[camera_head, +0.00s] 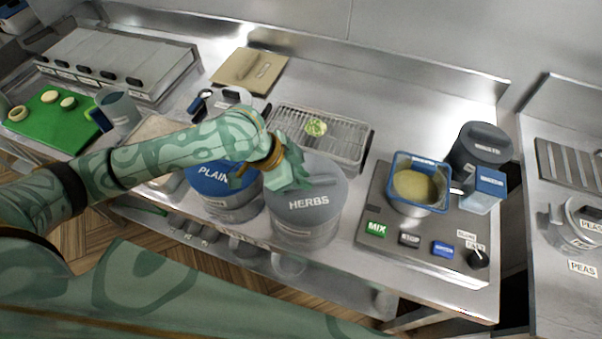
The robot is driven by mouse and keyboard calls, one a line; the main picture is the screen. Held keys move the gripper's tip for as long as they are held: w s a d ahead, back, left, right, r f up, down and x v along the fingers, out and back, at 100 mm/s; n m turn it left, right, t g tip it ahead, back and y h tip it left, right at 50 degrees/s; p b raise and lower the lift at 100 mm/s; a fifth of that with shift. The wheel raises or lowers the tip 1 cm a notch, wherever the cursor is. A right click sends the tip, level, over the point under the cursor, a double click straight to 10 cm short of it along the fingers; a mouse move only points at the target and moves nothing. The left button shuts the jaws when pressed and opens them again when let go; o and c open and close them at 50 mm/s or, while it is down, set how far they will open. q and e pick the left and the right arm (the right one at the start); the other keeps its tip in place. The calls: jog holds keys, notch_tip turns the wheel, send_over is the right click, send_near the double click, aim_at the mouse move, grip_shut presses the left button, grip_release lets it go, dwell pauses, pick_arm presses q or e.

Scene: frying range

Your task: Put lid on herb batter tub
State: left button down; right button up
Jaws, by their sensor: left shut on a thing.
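The herb batter tub (297,231) is a grey tub standing on the steel counter near its front edge. A grey round lid (325,190) marked HERBS lies over its top and covers its opening. I cannot tell whether the lid's rim sits fully down on the tub. My left gripper (292,180) is shut at the upper left part of the lid, where its handle would be; the fingers hide the grip point. My right gripper is out of view.
The blue-lidded PLAIN tub (212,186) stands close on the left, under my left arm. A wire rack (345,150) lies behind. On the right is a mixing station (378,210) with a blue-rimmed batter container (418,188) and buttons. A green board (55,125) lies far left.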

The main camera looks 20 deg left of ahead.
pick_arm(q)
jog(key=shift+f, duration=0.15)
jog(key=c, duration=1.3)
grip_release()
jog(key=shift+c, duration=0.2)
jog(key=p+v, duration=0.3)
jog(key=v, duration=1.3)
jog(key=shift+p, duration=0.4)
jog(key=shift+s, duration=0.1)
